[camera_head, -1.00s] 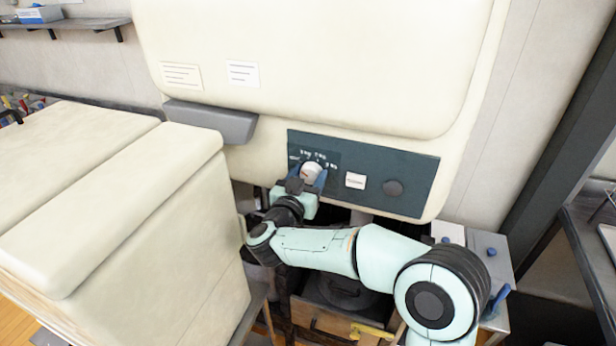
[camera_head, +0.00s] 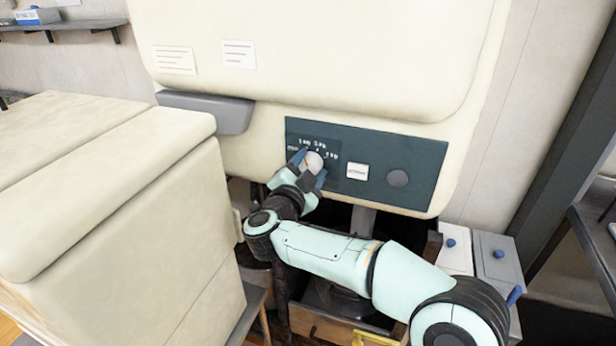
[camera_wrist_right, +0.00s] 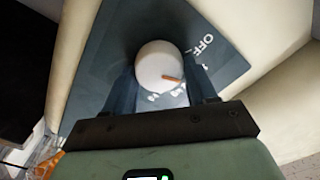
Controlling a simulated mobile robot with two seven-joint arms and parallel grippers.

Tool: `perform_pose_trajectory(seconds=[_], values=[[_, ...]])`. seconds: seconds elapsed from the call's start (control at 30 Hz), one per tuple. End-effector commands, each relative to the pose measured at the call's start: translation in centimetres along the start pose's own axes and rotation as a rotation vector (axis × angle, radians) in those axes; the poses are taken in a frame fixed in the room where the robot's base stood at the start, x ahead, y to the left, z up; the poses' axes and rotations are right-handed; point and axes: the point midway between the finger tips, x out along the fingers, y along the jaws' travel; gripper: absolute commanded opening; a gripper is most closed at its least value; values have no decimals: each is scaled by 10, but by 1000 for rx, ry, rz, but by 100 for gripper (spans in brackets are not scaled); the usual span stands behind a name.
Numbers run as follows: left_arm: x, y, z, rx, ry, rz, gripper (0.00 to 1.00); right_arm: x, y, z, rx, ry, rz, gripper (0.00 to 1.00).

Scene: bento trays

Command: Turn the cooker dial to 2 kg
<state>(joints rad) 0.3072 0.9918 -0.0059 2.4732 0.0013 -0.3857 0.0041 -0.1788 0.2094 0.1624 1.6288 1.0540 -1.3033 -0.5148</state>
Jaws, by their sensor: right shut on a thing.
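The cooker (camera_head: 330,60) is a large cream machine with a dark teal control panel (camera_head: 375,197) on its lower front. The round white dial (camera_head: 315,161) sits at the panel's left, with white printed marks above it. My right gripper (camera_head: 309,168) is shut on the dial, a finger on either side. In the right wrist view, the dial (camera_wrist_right: 160,66) has an orange pointer mark, and the fingers (camera_wrist_right: 166,90) flank it. "OFF" shows at the upper right there. The marking the pointer meets is too blurred to tell. My left gripper is not in view.
A white square switch (camera_head: 357,171) and a dark round knob (camera_head: 397,178) are on the panel right of the dial. A grey handle (camera_head: 207,111) juts out at upper left. A large cream box (camera_head: 130,220) stands close on the left. Small drawers (camera_head: 497,262) are at lower right.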

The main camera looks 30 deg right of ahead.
Motion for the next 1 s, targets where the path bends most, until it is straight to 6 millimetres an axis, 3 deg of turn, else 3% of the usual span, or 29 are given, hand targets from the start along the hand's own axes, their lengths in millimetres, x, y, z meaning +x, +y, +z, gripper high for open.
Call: perform_pose_trajectory(seconds=[0.5, 1.0], values=[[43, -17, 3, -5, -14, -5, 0, 0, 4, 2, 449, 1, 0, 26], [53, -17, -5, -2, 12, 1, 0, 0, 3, 1, 632, 0, 0, 26]])
